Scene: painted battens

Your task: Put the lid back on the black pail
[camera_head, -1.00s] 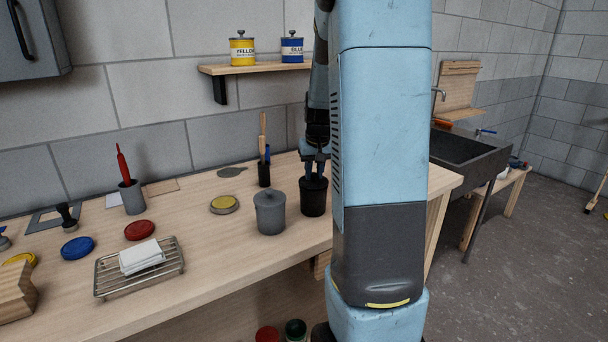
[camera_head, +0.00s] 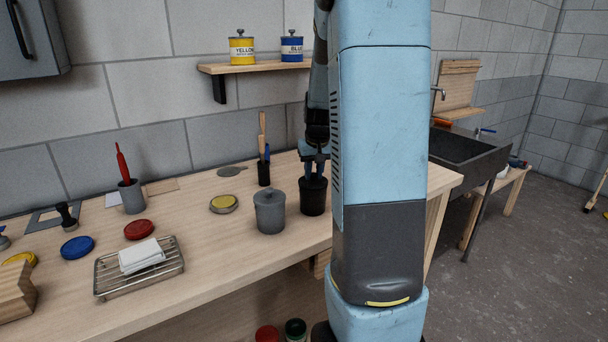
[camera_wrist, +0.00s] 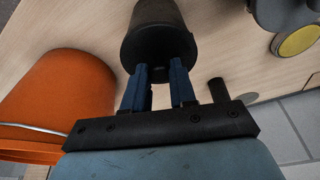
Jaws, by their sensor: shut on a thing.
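The black pail (camera_head: 313,201) stands on the bench, just right of a grey lidded pail (camera_head: 270,215). My gripper (camera_head: 314,178) points down over it, with its blue fingers at the pail's top. In the wrist view the black pail (camera_wrist: 152,14) shows beyond the fingers, with its dark lid (camera_wrist: 150,48) at its mouth. My gripper (camera_wrist: 160,72) is shut on the lid at its middle; the knob is mostly hidden between the fingers. The lid looks lined up with the pail, but I cannot tell whether it is fully seated.
An orange container (camera_wrist: 62,95) is close beside my gripper in the wrist view. A black cup with brushes (camera_head: 264,174) stands behind the pails, a yellow-topped tin (camera_head: 224,204) left of them. A wire rack (camera_head: 140,268) with white cloth lies farther left.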

